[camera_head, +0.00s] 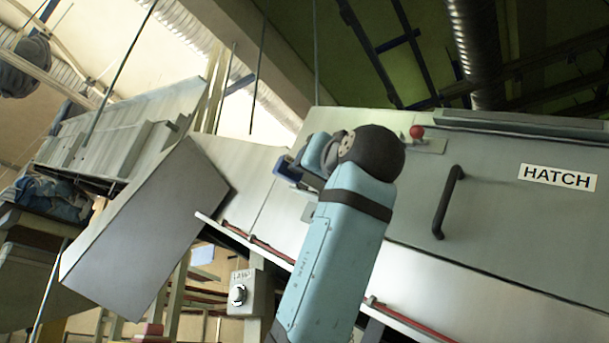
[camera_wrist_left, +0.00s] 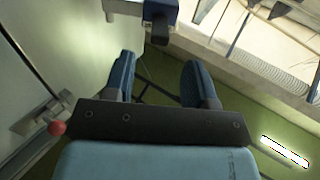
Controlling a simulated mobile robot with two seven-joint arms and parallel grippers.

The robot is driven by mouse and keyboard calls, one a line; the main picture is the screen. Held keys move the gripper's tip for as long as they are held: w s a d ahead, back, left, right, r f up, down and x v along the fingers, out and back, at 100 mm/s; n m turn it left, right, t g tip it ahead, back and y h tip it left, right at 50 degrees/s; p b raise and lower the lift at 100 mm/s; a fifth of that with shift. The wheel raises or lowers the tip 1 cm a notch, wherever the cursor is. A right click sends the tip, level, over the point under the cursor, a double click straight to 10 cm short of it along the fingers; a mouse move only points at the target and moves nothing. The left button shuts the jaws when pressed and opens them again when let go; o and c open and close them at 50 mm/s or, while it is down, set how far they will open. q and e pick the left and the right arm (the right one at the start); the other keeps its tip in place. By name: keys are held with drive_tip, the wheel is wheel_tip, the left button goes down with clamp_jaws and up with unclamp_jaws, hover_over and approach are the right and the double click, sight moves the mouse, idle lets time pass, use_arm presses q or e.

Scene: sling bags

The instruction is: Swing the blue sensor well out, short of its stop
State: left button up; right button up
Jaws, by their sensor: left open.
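In the head view a small dark-blue part (camera_head: 287,168) beside my left wrist appears to be the same sensor, partly hidden. My left gripper (camera_wrist_left: 160,72) is open, its two dark-blue fingers apart with nothing between them. The sensor lies beyond the fingertips and apart from them. In the head view my wrist and arm cover most of the gripper.
A red ball knob (camera_head: 416,131) stands on a small plate right of my wrist. The grey hatch panel (camera_head: 500,225) has a black handle (camera_head: 446,203). A sloping grey box (camera_head: 140,235) stands left. A lamp switch box (camera_head: 243,293) is below. A red-lined rail (camera_head: 270,250) runs under the panels.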

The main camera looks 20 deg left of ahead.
use_arm(q)
drive_tip(key=shift+b+v, duration=0.3)
drive_tip(key=shift+v, duration=1.95)
